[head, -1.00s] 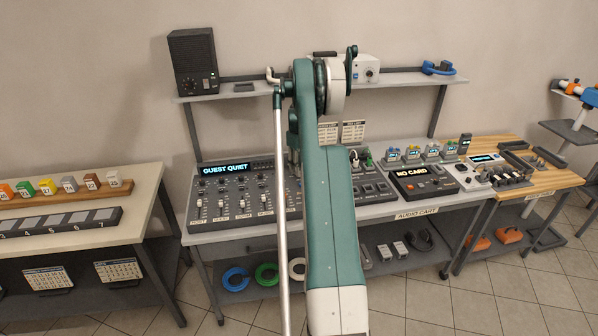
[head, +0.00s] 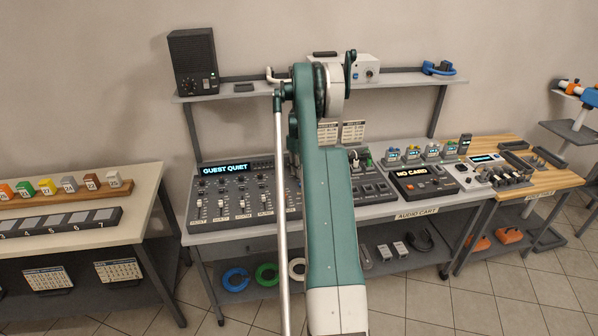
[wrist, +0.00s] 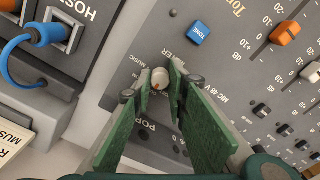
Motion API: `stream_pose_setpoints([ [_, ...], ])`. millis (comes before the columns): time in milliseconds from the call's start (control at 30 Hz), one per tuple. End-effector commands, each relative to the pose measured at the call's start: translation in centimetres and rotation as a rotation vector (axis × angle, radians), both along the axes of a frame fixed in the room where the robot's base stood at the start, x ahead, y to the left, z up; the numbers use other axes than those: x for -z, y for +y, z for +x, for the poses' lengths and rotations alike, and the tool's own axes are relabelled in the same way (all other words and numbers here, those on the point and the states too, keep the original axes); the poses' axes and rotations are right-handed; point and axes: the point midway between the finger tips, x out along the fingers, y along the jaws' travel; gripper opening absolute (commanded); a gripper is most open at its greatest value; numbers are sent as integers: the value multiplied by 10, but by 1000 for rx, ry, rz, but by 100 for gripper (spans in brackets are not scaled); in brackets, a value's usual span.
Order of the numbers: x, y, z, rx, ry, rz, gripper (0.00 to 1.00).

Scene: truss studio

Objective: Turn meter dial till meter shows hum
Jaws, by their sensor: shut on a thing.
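The meter dial (wrist: 159,79) is a small beige round knob on the grey mixer panel, seen in the wrist view beside partly covered lettering ending in "TER". My gripper (wrist: 161,74) has its two green fingers on either side of the dial and is shut on it. In the head view, a display on the mixer (head: 223,169) reads "GUEST QUIET" in light blue. My arm hides the dial and my gripper in the head view. The dial's pointer setting is hard to read.
In the head view, a "NO CARD" unit (head: 424,184) stands right of the mixer, under a shelf (head: 400,84).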

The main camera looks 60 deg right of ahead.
Motion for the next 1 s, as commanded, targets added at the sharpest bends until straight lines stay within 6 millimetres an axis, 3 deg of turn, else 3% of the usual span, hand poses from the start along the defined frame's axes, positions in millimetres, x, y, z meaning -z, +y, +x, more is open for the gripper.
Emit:
stream_pose_setpoints([
  [367,1,0,0,105,0,0,4],
  [1000,1,1,0,604,0,1,4],
])
